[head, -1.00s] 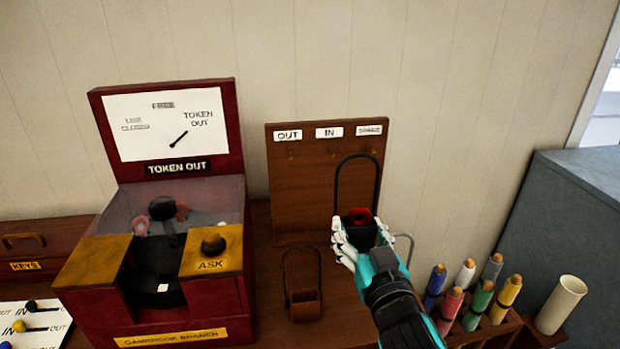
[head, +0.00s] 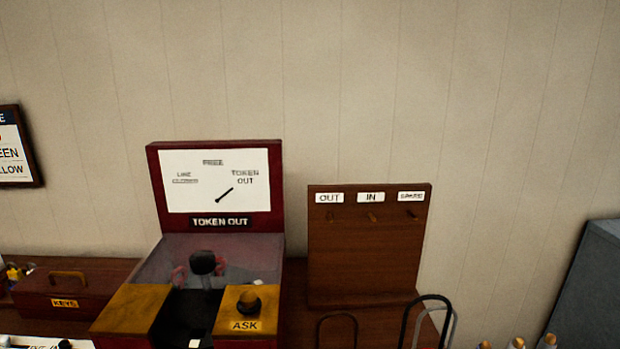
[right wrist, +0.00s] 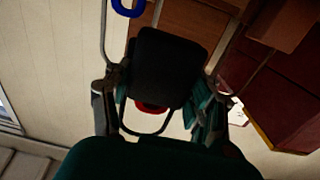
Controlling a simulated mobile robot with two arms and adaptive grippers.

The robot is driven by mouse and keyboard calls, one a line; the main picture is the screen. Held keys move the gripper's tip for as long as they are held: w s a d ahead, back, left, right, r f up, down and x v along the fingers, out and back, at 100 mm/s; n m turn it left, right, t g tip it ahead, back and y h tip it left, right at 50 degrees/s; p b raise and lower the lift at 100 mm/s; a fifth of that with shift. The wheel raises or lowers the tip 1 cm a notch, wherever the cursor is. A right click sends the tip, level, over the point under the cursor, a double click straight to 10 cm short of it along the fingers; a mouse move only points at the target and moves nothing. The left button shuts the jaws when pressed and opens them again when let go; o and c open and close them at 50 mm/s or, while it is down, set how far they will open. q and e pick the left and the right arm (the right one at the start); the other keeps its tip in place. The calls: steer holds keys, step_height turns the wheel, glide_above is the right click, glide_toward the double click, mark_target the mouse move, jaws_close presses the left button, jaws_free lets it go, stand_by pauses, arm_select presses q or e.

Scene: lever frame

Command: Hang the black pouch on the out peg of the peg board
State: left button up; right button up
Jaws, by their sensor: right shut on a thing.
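The brown peg board (head: 368,255) stands at the back, with OUT, IN and a third label along its top. The out peg (head: 332,217) is bare under the OUT label. The black pouch's tall loop handle (head: 428,300) shows low in the head view, by the board's lower right corner; its body is below the frame. In the right wrist view, my right gripper (right wrist: 160,105) is shut on the black pouch (right wrist: 168,65), one finger on each side. Something red shows at the pouch's edge. My left gripper is in neither view.
The red token machine (head: 215,180) stands left of the board. A brown loop handle (head: 337,316) rises in front of the board. Pencil-like tips (head: 517,343) show at lower right, near a grey cabinet (head: 590,285). A blue ring (right wrist: 127,8) shows in the wrist view.

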steer(key=s+f, duration=0.4)
steer(key=s, duration=0.5)
steer(key=shift+n+y, duration=0.3)
steer(key=shift+y, duration=0.2)
steer(key=w+a+r, duration=0.1)
steer(key=w+r, duration=0.1)
steer(key=w, duration=0.1)
steer(key=w+r, duration=0.3)
steer(key=w, duration=0.1)
steer(key=w+a+r, duration=0.1)
steer(key=w+r, duration=0.1)
steer(key=w, duration=0.1)
steer(key=shift+w+a+r, duration=0.3)
steer(key=shift+a+r, duration=0.05)
steer(key=shift+r, duration=0.05)
steer(key=w+a+r, duration=0.1)
steer(key=w+r, duration=0.3)
steer(key=r, duration=0.1)
steer(key=shift+w+r, duration=0.25)
steer(key=shift+r, duration=0.1)
step_height(320, 180, down, 13)
steer(key=shift+r+b, duration=0.1)
steer(key=shift+b, duration=1.15)
steer(key=shift+f+b, duration=0.5)
steer(key=shift+f, duration=1.9)
